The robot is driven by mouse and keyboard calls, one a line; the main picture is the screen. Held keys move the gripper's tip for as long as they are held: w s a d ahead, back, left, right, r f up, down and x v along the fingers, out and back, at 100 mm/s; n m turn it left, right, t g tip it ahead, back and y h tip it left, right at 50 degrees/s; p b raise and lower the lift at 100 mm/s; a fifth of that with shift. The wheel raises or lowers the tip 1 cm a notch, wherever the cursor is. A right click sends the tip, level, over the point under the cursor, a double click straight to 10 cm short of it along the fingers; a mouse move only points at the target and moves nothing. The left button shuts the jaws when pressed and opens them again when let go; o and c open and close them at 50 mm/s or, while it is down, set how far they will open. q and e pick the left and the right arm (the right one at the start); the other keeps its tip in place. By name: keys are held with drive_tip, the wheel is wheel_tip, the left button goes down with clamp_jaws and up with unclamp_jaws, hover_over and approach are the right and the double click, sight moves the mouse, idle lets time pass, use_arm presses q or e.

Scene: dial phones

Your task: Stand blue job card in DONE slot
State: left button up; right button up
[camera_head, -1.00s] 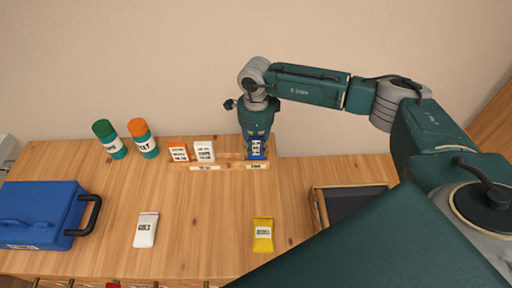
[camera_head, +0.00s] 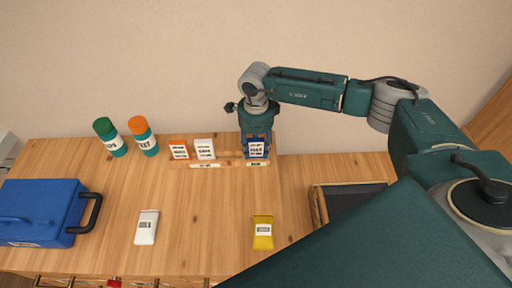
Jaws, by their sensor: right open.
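The blue job card (camera_head: 256,148) stands upright at the right end of the wooden card rack (camera_head: 229,163), behind the rack's right-hand label (camera_head: 257,164), which is too small to read surely. My right gripper (camera_head: 257,138) points down at the card from above and behind, with its fingers open around or beside the card. The card's front face shows between them. My left gripper is not in view.
A blue toolbox (camera_head: 40,213) sits at the left. Green-capped (camera_head: 110,137) and orange-capped (camera_head: 143,136) bottles stand behind. A white packet (camera_head: 146,227) and a yellow packet (camera_head: 263,231) lie in front. A dark tray (camera_head: 317,207) is at right.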

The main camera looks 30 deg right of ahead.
drive_tip(key=shift+w+r, duration=0.1)
drive_tip(key=shift+r, duration=0.4)
wheel_tip(320, 180, up, 11)
drive_tip(key=b, duration=0.3)
drive_tip(key=shift+r, duration=0.15)
